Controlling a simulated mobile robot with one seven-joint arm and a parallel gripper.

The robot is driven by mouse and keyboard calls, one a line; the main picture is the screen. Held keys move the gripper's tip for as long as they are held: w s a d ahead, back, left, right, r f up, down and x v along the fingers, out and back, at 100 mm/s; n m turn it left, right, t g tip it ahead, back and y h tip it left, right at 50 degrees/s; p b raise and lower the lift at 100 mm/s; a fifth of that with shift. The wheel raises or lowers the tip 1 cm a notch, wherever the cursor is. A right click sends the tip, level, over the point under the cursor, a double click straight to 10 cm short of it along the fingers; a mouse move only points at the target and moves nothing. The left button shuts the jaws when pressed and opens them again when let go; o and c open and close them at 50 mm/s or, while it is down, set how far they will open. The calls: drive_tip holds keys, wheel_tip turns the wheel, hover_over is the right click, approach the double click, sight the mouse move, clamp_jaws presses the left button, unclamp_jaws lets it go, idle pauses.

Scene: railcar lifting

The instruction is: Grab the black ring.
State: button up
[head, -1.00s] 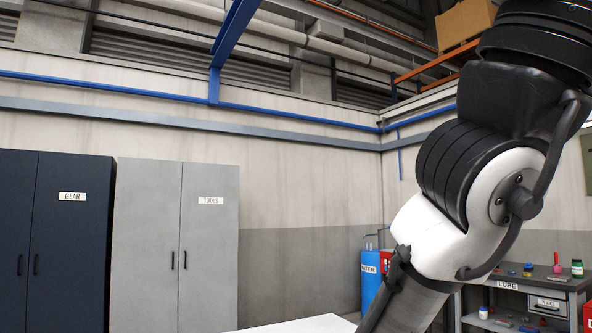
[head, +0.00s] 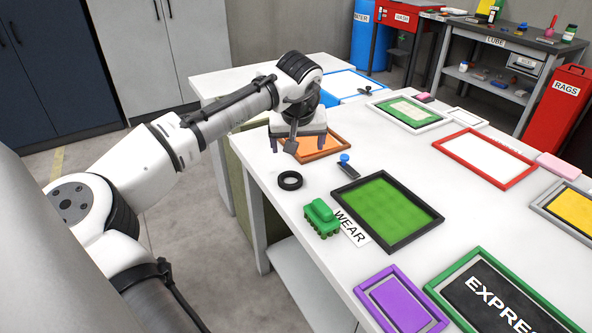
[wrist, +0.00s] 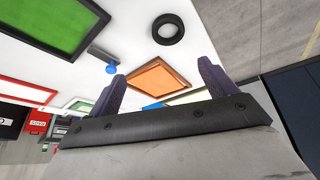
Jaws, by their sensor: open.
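The black ring (head: 290,180) lies flat on the white table near its left edge, between the orange tray and the green toy. It also shows in the wrist view (wrist: 168,29), beyond my fingertips and apart from them. My gripper (head: 298,148) is above the table, over the orange tray and behind the ring. In the wrist view my gripper (wrist: 160,82) has its two fingers spread wide with nothing between them.
A green toy (head: 322,218) and a blue-knobbed stamp (head: 346,164) stand near the ring. The orange tray (head: 325,146), black-framed green tray (head: 387,212) and purple frame (head: 402,302) lie on the table. Bare tabletop surrounds the ring.

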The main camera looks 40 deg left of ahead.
wheel_tip(320, 180, down, 2)
drive_tip(key=s+a, duration=0.1)
approach(290, 177)
drive_tip(key=shift+w+f+g+p, duration=0.2)
drive_tip(key=shift+f+g+p, duration=0.15)
drive_tip(key=shift+f, duration=0.6)
drive_tip(key=shift+w+p+x, duration=0.15)
drive_tip(key=shift+p+x, duration=0.25)
drive_tip(key=shift+x, duration=1.2)
drive_tip(key=shift+w+p+x, duration=0.1)
drive_tip(key=shift+p+x, duration=0.25)
drive_tip(key=shift+x, duration=1.3)
drive_tip(key=shift+a+r, duration=0.1)
drive_tip(key=c, duration=1)
drive_tip(key=shift+r, duration=0.15)
drive_tip(key=shift+c, duration=0.2)
